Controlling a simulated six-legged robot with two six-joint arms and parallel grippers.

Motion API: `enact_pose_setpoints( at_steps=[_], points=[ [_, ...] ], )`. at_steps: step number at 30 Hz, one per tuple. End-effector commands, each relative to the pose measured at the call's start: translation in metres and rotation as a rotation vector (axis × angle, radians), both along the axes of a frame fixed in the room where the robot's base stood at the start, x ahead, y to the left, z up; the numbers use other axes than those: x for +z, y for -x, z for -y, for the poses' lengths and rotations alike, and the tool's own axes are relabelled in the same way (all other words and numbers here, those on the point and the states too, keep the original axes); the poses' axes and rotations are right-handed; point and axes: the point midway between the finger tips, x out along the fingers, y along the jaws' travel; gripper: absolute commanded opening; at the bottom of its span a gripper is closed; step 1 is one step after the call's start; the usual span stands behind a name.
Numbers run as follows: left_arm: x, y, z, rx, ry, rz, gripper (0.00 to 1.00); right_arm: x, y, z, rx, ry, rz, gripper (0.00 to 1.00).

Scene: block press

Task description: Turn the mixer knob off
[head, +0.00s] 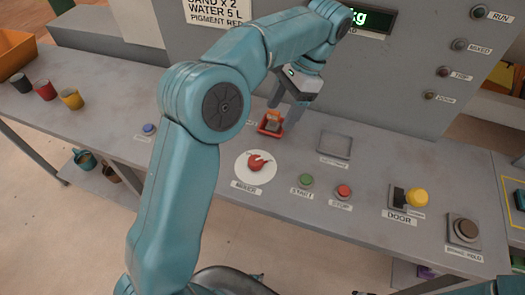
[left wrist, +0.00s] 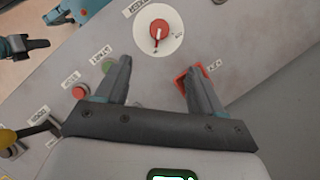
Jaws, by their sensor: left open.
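The mixer knob (head: 262,160) is red and sits on a round white dial on the bench, above a label reading MIXER. The dial marks are too small to read surely. My left gripper (head: 286,112) is open and empty above the bench, behind the knob and apart from it. Its two fingers (left wrist: 157,66) show in the left wrist view. What appears to be my right gripper (left wrist: 38,44) is at the upper left there, its opening unclear.
A small red tray-like part (head: 263,131) is close to my left fingers. The green START button (head: 306,180) and red STOP button (head: 343,191) are right of the knob. A yellow door handle (head: 416,197) stands farther right. Several cups are at the far left.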

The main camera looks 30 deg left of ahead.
Motion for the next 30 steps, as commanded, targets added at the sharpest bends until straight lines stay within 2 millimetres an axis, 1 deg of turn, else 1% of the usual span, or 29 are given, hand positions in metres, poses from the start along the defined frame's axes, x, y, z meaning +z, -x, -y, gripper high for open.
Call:
enact_pose_setpoints(
  at_steps=[5, 8, 15, 18, 21, 24, 30],
  points=[
    [-0.029, 0.015, -0.007, 0.002, 0.000, -0.002, 0.68, -0.011, 0.001, 0.000, 0.000, 0.000, -0.001, 0.00],
    [-0.052, 0.024, -0.011, 0.002, 0.000, -0.002, 0.68, -0.016, 0.000, 0.000, 0.000, 0.000, -0.001, 0.00],
    [-0.103, 0.043, -0.022, 0.002, 0.000, -0.003, 0.68, -0.021, 0.000, 0.000, 0.000, 0.000, -0.001, 0.00],
    [-0.120, 0.049, -0.026, 0.002, 0.001, -0.003, 0.68, -0.022, 0.000, 0.000, 0.000, 0.000, -0.001, 0.00],
    [-0.133, 0.052, -0.028, 0.002, 0.000, -0.002, 0.68, -0.023, 0.000, 0.000, 0.000, 0.000, -0.001, 0.00],
    [-0.141, 0.054, -0.030, 0.002, 0.000, -0.001, 0.68, -0.023, 0.000, 0.000, 0.000, 0.000, -0.001, 0.00],
    [-0.146, 0.054, -0.031, 0.001, 0.000, 0.000, 0.68, -0.023, 0.000, 0.000, 0.000, 0.000, -0.001, 0.00]
  ],
)
